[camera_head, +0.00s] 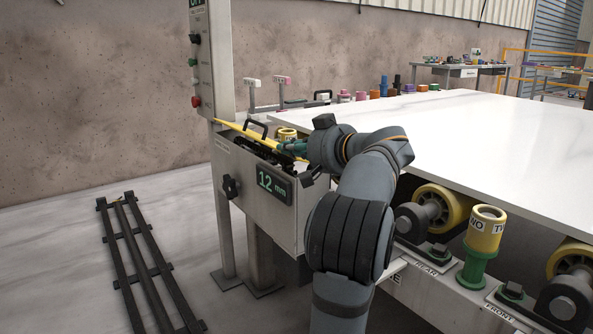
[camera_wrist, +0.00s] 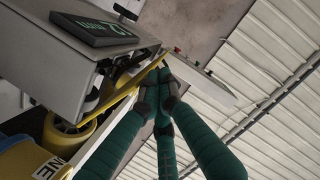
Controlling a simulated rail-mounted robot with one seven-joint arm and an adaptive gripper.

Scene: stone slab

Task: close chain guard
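The chain guard (camera_head: 235,129) is a thin yellow cover on top of the grey machine box, seen nearly edge-on. It looks raised, with dark chain parts (camera_head: 253,147) showing beside it. In the wrist view the guard is a yellow strip (camera_wrist: 122,93) along the box. My gripper (camera_head: 281,147) is at the guard's right part, its teal fingers pointing left. In the wrist view its fingertips (camera_wrist: 164,82) are drawn together close to the strip's far end. Whether they touch the guard is unclear.
The grey box carries a "12 mm" display (camera_head: 272,184) and a black knob (camera_head: 230,187). A control post (camera_head: 211,70) rises at left. The white slab (camera_head: 480,135) lies to the right, above yellow rollers (camera_head: 448,207). A yellow-green cylinder (camera_head: 484,236) stands in front.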

